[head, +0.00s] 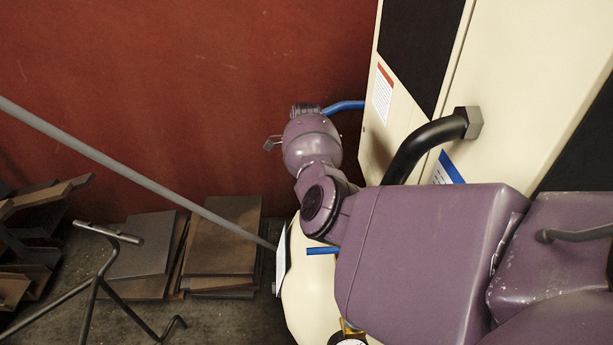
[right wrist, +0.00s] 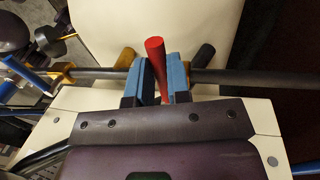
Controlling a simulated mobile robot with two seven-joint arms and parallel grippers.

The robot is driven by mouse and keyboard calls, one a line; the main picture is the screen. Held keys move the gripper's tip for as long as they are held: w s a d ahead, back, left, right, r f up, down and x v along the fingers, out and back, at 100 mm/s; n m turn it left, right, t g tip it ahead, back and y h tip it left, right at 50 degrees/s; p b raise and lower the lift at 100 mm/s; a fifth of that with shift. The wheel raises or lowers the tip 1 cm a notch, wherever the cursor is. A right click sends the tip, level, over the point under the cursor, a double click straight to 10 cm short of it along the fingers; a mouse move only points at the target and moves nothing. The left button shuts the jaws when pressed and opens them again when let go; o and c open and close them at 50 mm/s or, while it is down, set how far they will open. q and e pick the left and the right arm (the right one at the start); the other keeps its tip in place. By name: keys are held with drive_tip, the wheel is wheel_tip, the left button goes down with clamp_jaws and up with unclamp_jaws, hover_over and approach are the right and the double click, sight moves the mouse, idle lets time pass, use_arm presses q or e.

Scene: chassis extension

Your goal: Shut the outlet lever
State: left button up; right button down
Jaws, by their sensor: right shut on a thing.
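A red lever (right wrist: 156,58) shows in the right wrist view, its top end standing up between two blue finger pads. My right gripper (right wrist: 161,82) is shut on it, one pad against each side. The lever's lower end is hidden behind the gripper body. A dark pipe (right wrist: 245,77) runs across behind the fingers. In the head view purple links of my arm reach in from the right; the red lever and the fingers cannot be made out there. My left gripper shows in neither view.
A tall cream cabinet (head: 520,85) with a black hose (head: 420,145) stands at right in the head view. A blue pipe (head: 343,106) runs beside it. Metal plates (head: 222,245) and a metal stand (head: 95,283) are at lower left, before a red wall (head: 180,90).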

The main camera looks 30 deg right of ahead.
drive_tip(key=shift+f, duration=0.1)
idle(0.4)
drive_tip(key=c, duration=1.1)
unclamp_jaws()
drive_tip(key=shift+w+d+r+p, duration=0.2)
drive_tip(key=shift+w+r+p, duration=0.1)
drive_tip(key=shift+r, duration=1.5)
drive_tip(key=shift+w+d+r+p, duration=0.15)
drive_tip(key=shift+w+r+p, duration=0.15)
drive_tip(key=shift+r, duration=1.45)
drive_tip(key=shift+w+d+r+p, duration=0.25)
drive_tip(key=shift+w+r, duration=0.1)
drive_tip(key=shift+r, duration=1.45)
